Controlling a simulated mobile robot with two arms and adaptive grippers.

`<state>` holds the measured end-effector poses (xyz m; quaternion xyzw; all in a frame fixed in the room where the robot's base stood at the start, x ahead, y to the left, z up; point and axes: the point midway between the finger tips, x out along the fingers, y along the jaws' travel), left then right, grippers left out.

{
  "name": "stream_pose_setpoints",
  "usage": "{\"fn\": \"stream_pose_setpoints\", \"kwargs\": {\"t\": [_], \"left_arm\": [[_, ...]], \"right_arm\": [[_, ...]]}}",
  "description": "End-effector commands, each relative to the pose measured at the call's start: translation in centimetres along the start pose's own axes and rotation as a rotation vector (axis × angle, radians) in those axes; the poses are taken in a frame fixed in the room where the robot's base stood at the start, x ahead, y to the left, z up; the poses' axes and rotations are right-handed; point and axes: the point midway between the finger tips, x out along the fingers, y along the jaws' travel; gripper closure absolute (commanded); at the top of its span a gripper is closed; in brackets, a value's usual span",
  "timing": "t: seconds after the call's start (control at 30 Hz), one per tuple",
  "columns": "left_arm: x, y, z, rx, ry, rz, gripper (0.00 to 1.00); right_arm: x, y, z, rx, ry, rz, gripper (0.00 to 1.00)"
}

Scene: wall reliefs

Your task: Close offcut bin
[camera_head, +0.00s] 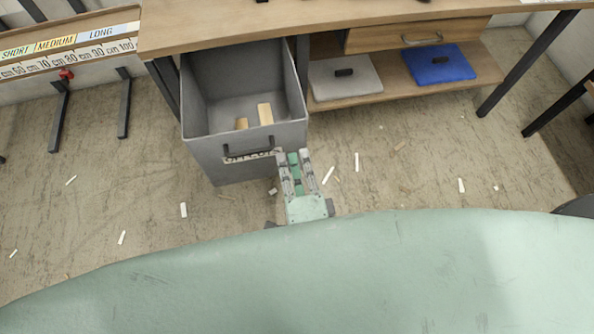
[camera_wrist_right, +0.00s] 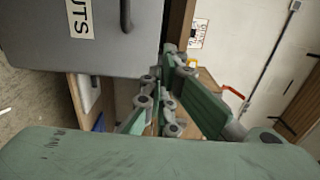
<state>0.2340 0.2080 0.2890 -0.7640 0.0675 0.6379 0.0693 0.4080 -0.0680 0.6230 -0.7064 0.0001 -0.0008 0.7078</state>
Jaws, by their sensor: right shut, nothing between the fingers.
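The grey offcut bin (camera_head: 202,155) is pulled out from under the workbench, with its open top showing two wood offcuts (camera_head: 265,113) inside. Its front has a dark bar handle (camera_head: 249,149) and a label (camera_head: 247,157), partly hidden by the handle. My right gripper (camera_head: 291,156) is shut and empty at the front right corner of the bin, right of the handle. In the right wrist view the bin front (camera_wrist_right: 120,50) fills the upper left, beside the fingers. I cannot tell whether they touch it. My left gripper is not in view.
The workbench (camera_head: 220,28) overhangs the bin's back. Right of the bin, a low shelf (camera_head: 395,88) holds a grey folded item (camera_head: 328,84) and a blue one (camera_head: 420,66). A length rack (camera_head: 70,50) stands left. Small scraps (camera_head: 183,210) litter the otherwise open floor.

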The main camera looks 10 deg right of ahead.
Motion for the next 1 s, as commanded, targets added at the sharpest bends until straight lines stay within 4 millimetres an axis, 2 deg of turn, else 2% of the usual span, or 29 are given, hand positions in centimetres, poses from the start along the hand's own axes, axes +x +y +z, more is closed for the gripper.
{"fn": "stream_pose_setpoints", "kwargs": {"t": [0.03,0.2,0.4,0.6,1.0], "left_arm": [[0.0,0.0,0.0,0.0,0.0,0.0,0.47],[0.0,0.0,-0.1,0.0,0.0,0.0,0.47],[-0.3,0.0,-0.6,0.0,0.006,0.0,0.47],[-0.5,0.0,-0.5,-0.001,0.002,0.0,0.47],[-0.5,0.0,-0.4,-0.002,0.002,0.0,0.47]], "right_arm": [[1.3,-0.1,0.0,0.001,0.002,-0.003,1.0],[4.7,-0.1,0.0,0.0,0.0,-0.002,1.0],[7.4,0.0,0.0,-0.002,0.0,-0.001,1.0],[8.3,0.1,0.0,-0.003,-0.001,0.002,1.0],[8.5,0.0,-0.2,-0.003,-0.001,0.001,1.0]]}}
